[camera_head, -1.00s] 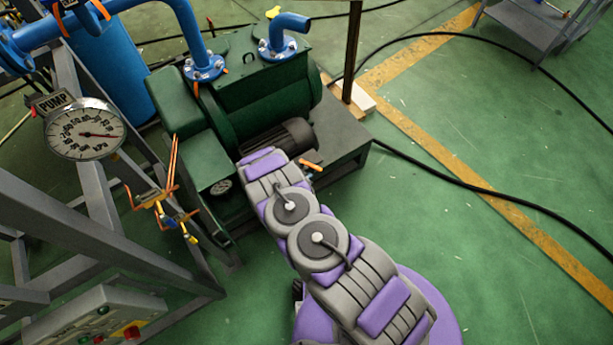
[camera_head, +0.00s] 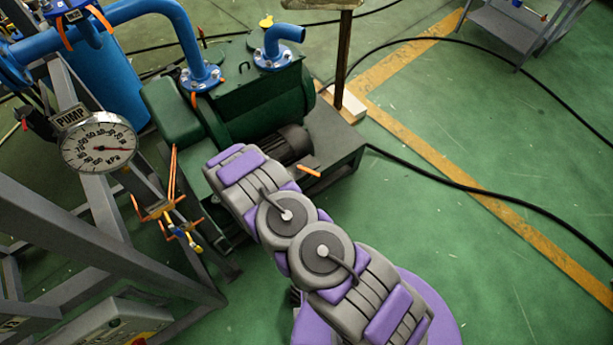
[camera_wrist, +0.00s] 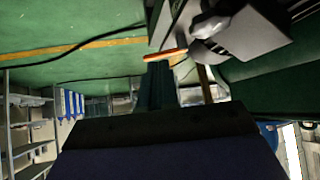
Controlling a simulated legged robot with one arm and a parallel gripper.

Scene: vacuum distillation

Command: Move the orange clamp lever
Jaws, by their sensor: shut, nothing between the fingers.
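An orange lever (camera_head: 309,171) shows beside the dark motor on the green pump unit. It also shows in the wrist view (camera_wrist: 166,55), where it lies almost level at upper middle. My gripper (camera_wrist: 158,68) shows in the wrist view as dark, closed fingers pointing up the picture, their tips just below the lever in the picture. I cannot tell whether they touch it. Nothing is held. In the head view my gripper is hidden by my arm.
The green pump (camera_head: 262,100) with blue pipes stands on a grey base. A dark post (camera_head: 343,55) rises behind it. A grey frame carries a PUMP gauge (camera_head: 98,146) and orange-handled valves (camera_head: 170,205) at left. A black cable (camera_head: 450,178) crosses the open green floor at right.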

